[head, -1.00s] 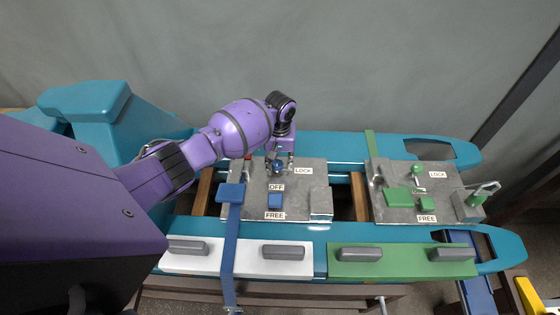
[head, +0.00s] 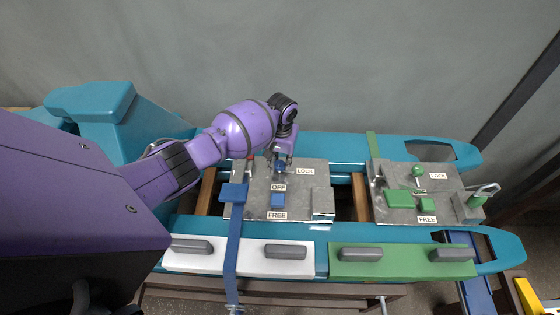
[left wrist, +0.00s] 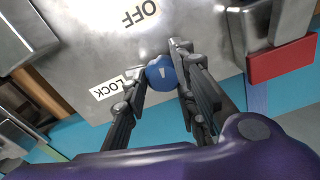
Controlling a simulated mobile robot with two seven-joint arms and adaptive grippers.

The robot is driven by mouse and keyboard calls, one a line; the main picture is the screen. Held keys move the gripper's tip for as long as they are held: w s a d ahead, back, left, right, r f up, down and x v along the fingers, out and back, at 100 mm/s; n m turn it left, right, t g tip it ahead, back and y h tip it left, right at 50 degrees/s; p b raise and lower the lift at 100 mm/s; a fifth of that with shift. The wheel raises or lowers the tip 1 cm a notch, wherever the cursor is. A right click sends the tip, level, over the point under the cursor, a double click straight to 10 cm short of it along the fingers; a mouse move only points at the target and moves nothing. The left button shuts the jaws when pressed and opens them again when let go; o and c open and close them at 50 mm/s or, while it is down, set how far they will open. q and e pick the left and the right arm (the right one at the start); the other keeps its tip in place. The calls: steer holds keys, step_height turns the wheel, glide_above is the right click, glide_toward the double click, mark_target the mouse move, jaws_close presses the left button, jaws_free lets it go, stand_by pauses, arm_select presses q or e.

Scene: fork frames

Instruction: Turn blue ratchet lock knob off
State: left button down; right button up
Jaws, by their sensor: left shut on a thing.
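The blue round knob (left wrist: 160,73) sits on a grey metal plate (head: 252,193), near the LOCK label (head: 305,171). In the head view the knob (head: 280,167) is partly covered by my left gripper (head: 280,162). In the left wrist view, my left gripper's fingers (left wrist: 156,77) stand on either side of the knob and hold it. A pale mark shows on the knob's face. The OFF label (head: 278,187) lies in front of the knob. My right gripper is not in view.
A blue square button (head: 277,200) sits above the FREE label (head: 276,216). A blue strap (head: 232,245) crosses the plate's left side. A metal block (head: 322,204) stands at its right. A second plate (head: 398,214) with green controls lies farther right.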

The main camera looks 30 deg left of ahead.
arm_select(q)
steer(key=m, duration=0.1)
steer(key=d+m, duration=0.1)
steer(key=shift+r+m+p, duration=0.15)
steer(key=shift+m+p, duration=0.15)
steer(key=shift+m, duration=0.1)
steer(key=m, duration=0.5)
steer(key=shift+s+m, duration=0.2)
steer(key=shift+m, duration=0.1)
steer(key=m, duration=0.4)
steer(key=shift+s+a+f, duration=0.15)
steer(key=shift+f, duration=0.1)
steer(key=shift+s+a+f+m, duration=0.1)
steer(key=shift+s+m, duration=0.1)
steer(key=shift+m, duration=1.3)
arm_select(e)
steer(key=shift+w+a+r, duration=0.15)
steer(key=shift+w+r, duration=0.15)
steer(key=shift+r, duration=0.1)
arm_select(q)
steer(key=shift+s, duration=0.1)
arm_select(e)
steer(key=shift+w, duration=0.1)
arm_select(q)
steer(key=c, duration=1.8)
jaws_free()
steer(key=shift+o, duration=1.2)
steer(key=shift+a, duration=0.1)
